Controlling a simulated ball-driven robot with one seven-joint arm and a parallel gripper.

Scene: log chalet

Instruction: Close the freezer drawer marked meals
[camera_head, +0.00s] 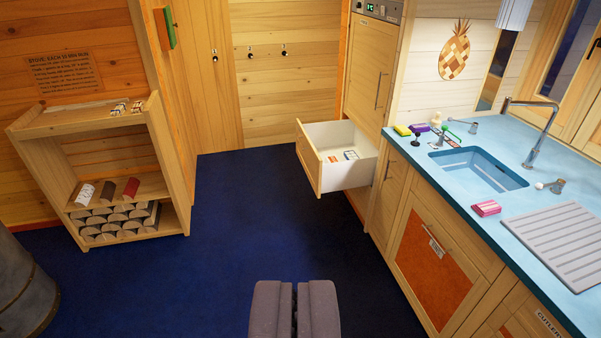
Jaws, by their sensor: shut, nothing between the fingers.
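One drawer (310,160) stands pulled out low in the tall wooden cabinet (368,62) at the back right. It has a wooden front and a white inside, and small packages (350,155) lie in it. I cannot read any mark on its front from here. My gripper (294,290) is at the bottom middle of the view, shut and empty, over the blue floor. It is well short of the drawer and apart from it.
Blue floor (230,220) lies clear between my gripper and the drawer. A counter (455,175) with a sink and a base cabinet runs along the right. A firewood shelf (165,150) stands at the left, and a dark rounded metal body (20,290) shows at the lower left.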

